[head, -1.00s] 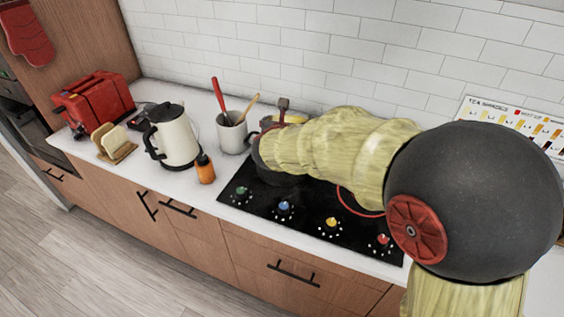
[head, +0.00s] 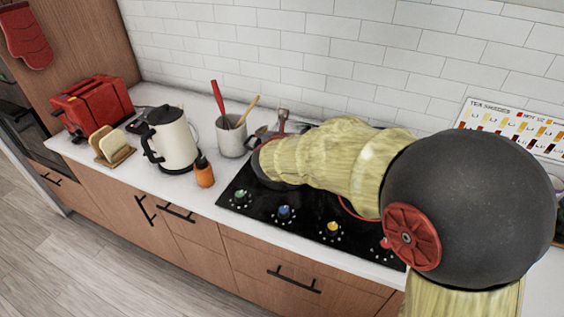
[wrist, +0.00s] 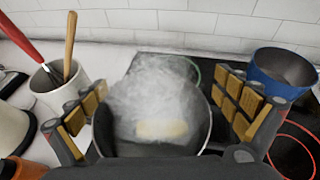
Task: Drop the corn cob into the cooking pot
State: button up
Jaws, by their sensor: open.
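The corn cob (wrist: 162,129), pale yellow and blurred by white steam, lies inside a dark round cooking pot (wrist: 150,149) in the wrist view. My gripper (wrist: 160,88) is open above the pot, with one finger on each side of it, and nothing is between the fingers. In the head view my arm hides the corn cob and most of the pot. Only part of my gripper (head: 283,119) shows there, beyond the arm.
A blue pot (wrist: 283,72) stands to the right on the black stovetop (head: 305,215). A white utensil cup (head: 231,138) is close on the left. A kettle (head: 174,142), an orange bottle (head: 204,172), bread slices (head: 108,145) and a red toaster (head: 92,106) stand further left.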

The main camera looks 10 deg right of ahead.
jog(key=v, duration=1.2)
jog(key=shift+m, duration=0.3)
